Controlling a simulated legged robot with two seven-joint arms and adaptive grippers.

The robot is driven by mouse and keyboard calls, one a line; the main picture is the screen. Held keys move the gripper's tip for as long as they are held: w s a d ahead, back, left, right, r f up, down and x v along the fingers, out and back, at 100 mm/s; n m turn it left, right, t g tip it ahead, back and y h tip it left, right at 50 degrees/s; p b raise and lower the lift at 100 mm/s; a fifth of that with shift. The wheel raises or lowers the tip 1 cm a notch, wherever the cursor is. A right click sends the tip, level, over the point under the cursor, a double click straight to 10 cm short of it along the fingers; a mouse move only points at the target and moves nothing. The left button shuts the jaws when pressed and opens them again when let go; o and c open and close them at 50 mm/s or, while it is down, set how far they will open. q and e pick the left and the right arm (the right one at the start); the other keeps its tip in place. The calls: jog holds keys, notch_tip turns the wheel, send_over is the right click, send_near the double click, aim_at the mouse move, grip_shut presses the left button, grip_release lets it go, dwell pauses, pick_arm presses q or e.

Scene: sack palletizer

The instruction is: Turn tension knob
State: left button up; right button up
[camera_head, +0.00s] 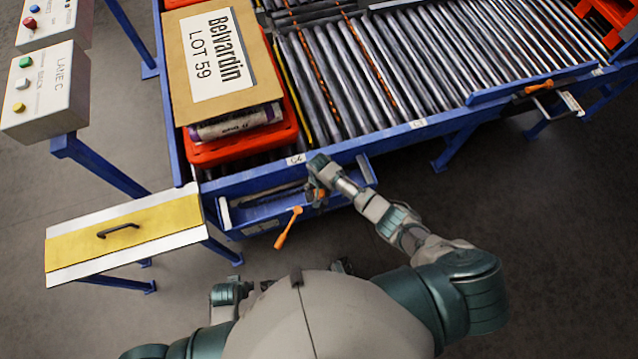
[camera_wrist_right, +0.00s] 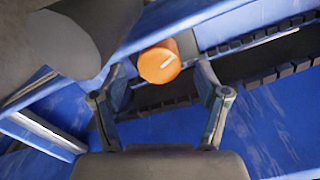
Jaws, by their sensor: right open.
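The orange tension knob (camera_wrist_right: 159,62) has a pale line on its face and is mounted at the blue conveyor frame. It sits between the fingertips of my right gripper (camera_wrist_right: 161,78), which is open around it; I cannot tell whether either finger touches it. In the head view my right gripper (camera_head: 318,182) is at the conveyor's near side, below the C4 label, and a bit of orange shows beside it. My left arm shows only in part at the bottom left of the head view, and its gripper cannot be made out.
An orange-handled lever (camera_head: 288,228) hangs just left of my right gripper. A yellow panel with a handle (camera_head: 150,228) and the Lane C button box (camera_head: 45,92) stand at left.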

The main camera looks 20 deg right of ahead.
notch_tip(320, 180, up, 10)
dwell(0.3)
dwell(0.5)
